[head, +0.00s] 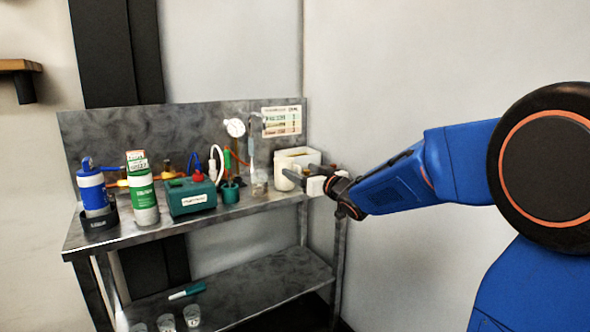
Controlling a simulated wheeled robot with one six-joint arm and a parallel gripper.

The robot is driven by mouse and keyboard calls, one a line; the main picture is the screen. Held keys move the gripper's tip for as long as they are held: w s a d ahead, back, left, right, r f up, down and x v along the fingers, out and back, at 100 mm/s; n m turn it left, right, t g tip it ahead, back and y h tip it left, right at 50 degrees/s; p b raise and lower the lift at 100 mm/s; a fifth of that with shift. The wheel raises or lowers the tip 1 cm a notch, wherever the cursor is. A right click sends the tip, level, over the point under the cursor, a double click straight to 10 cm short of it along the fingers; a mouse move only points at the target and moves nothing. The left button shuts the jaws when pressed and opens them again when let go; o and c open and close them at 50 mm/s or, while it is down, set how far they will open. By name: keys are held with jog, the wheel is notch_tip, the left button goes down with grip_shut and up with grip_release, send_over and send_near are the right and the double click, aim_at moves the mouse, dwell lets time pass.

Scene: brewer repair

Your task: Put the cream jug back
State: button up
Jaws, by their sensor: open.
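A small cream-coloured vessel (283,181), which looks like the cream jug, stands at the right end of the metal bench, in front of a white box. My gripper (299,174) reaches in from the right at the same end of the bench. Its jaws are open, and its fingertips overlap the vessel's right side in the head view. I cannot tell whether they touch it or whether part of it is between them. The fingers and wrist hide what lies directly behind them.
The metal bench (156,233) also holds a blue bottle (93,194), a green bottle (142,200), a teal box (191,197), a clear beaker (259,183) and the open white box (297,156). A marker (187,291) and glasses are on the lower shelf (255,293). A wall closes the right side.

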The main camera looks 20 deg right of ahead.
jog(key=s+d+f+m+g+h, duration=0.1)
jog(key=s+d+f+g+h, duration=0.15)
jog(key=s, duration=0.45)
jog(key=s+d+f+m+g+h, duration=0.1)
jog(key=s+d+f+m+h, duration=0.15)
jog(key=s, duration=0.45)
jog(key=s+d+f+m+g+h, duration=0.1)
jog(key=s+d+f+g+h, duration=0.15)
jog(key=s, duration=0.55)
jog(key=s+a+f+g, duration=0.1)
jog(key=s+f, duration=0.3)
jog(key=s, duration=0.4)
jog(key=s+a+f+g+y, duration=0.1)
jog(key=s+f+g, duration=0.2)
jog(key=s, duration=0.5)
jog(key=s+a+f+g+y, duration=0.1)
jog(key=s+f+g, duration=0.1)
jog(key=s+f, duration=0.3)
jog(key=s+n, duration=0.1)
jog(key=s, duration=0.2)
jog(key=shift+s+a, duration=0.2)
jog(key=shift+a, duration=0.15)
